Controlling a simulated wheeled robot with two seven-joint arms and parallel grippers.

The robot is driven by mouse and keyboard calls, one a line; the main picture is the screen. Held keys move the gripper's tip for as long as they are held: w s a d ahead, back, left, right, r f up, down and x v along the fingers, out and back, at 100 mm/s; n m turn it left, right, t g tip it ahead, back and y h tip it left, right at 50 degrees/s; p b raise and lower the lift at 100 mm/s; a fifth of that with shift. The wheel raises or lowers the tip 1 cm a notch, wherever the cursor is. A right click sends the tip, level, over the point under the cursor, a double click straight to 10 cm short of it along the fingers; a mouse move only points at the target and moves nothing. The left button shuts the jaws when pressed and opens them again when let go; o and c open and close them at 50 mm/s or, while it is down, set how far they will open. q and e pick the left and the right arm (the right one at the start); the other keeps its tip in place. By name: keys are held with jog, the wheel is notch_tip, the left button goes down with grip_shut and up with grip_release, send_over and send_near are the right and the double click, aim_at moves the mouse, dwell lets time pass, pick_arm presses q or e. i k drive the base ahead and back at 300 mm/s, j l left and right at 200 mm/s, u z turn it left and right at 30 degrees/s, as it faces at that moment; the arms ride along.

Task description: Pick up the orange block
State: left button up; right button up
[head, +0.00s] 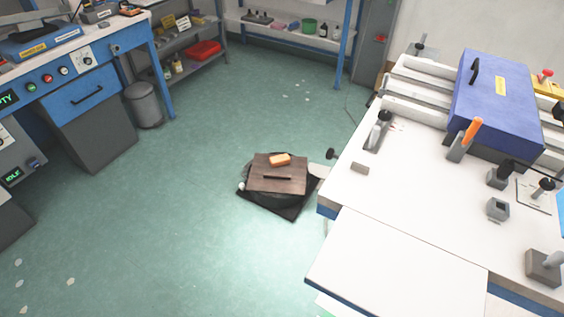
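A small orange block (280,160) lies on a brown wooden board (290,183) with a dark slot or handle in it. The board rests on a low round dark stand (249,200) with a black square base on the floor. Neither of my grippers shows in the head view, so their state is hidden.
A white workbench (400,255) with a blue box (495,100), clamps and small fixtures fills the right, its edge close to the stand. A blue bench (85,90) and a grey bin (145,105) stand at left. Shelves line the back. Green floor (150,220) left of the stand is clear.

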aim_at(282, 160)
jog(key=i+j+z, duration=0.15)
jog(key=z, duration=0.25)
jog(key=i+j+z, duration=0.35)
jog(key=j+z, duration=0.15)
jog(key=z, duration=0.25)
jog(key=i+j, duration=0.05)
